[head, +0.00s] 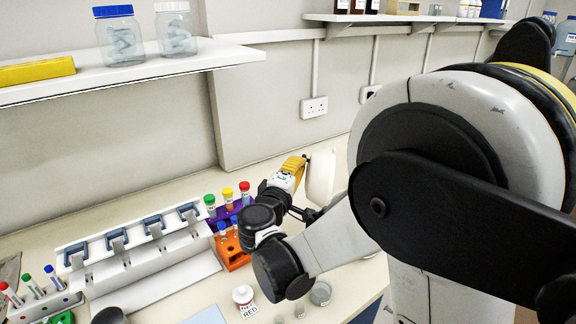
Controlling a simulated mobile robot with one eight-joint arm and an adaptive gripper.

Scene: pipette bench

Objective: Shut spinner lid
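A pale upright panel (320,178), which looks like the raised spinner lid, stands at the back of the bench just right of my wrist. The spinner body is hidden behind my arm. My gripper (309,214) shows only as dark, thin parts low beside the panel, partly covered by my arm. I cannot tell whether it touches the panel, or whether its fingers are open or shut.
Left of my arm stand a purple rack (222,212) with capped tubes and an orange rack (233,256). A white pipette stand (150,255) is farther left. A shelf (150,75) with jars hangs above.

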